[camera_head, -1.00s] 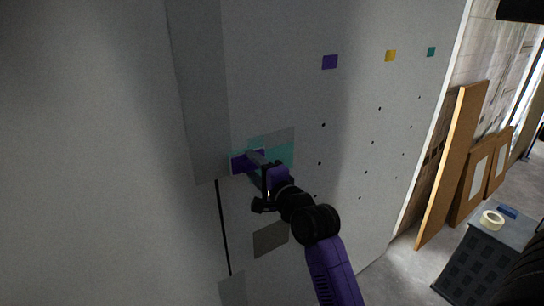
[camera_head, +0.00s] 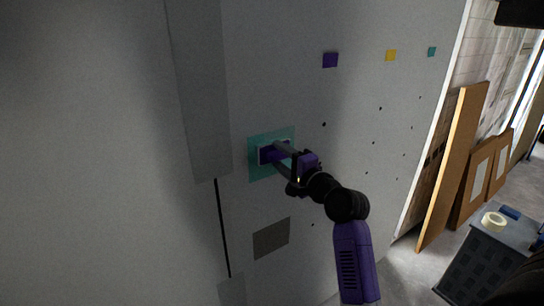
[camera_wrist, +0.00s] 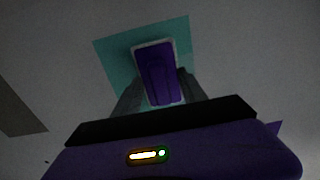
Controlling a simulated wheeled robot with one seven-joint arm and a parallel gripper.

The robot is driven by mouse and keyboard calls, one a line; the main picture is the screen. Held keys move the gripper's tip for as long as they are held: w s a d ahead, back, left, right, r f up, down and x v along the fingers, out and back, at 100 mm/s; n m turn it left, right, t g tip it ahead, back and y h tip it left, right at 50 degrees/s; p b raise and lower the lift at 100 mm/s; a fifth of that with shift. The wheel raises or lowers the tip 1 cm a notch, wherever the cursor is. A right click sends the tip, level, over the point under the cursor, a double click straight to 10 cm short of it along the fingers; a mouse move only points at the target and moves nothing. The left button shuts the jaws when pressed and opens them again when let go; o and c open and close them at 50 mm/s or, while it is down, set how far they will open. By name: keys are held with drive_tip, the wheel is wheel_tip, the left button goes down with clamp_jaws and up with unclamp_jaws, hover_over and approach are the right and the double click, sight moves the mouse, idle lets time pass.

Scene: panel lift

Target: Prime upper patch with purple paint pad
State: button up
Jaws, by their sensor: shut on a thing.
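The purple paint pad (camera_head: 265,154) with a pale edge is held by my gripper (camera_head: 278,158) in front of the wall panel. The pad lies over the middle of the teal upper patch (camera_head: 258,173); whether it touches the surface I cannot tell. In the wrist view the pad (camera_wrist: 157,75) sits between my two grey fingers, with the teal patch (camera_wrist: 112,54) around it on the left, top and right. My gripper is shut on the pad. A grey-brown lower patch (camera_head: 271,239) lies below on the panel and shows at the left in the wrist view (camera_wrist: 15,112).
Purple (camera_head: 330,60), yellow (camera_head: 390,55) and teal (camera_head: 431,51) squares mark the panel at upper right. A dark slit (camera_head: 223,225) runs down left of the patches. Boards (camera_head: 455,165) lean at right. A dark crate (camera_head: 478,265) there carries a tape roll (camera_head: 493,221).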

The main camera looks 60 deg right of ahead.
drive_tip(key=shift+s+d+b, duration=0.2)
drive_tip(key=shift+s+d, duration=0.75)
drive_tip(key=shift+d, duration=0.6)
drive_tip(key=shift+s+d+b, duration=0.25)
drive_tip(key=shift+s+d, duration=0.7)
drive_tip(key=shift+d, duration=0.6)
drive_tip(key=shift+s+d+b, duration=0.2)
drive_tip(key=shift+s+d, duration=0.75)
drive_tip(key=shift+d, duration=0.6)
drive_tip(key=p+v, duration=0.1)
drive_tip(key=v, duration=0.6)
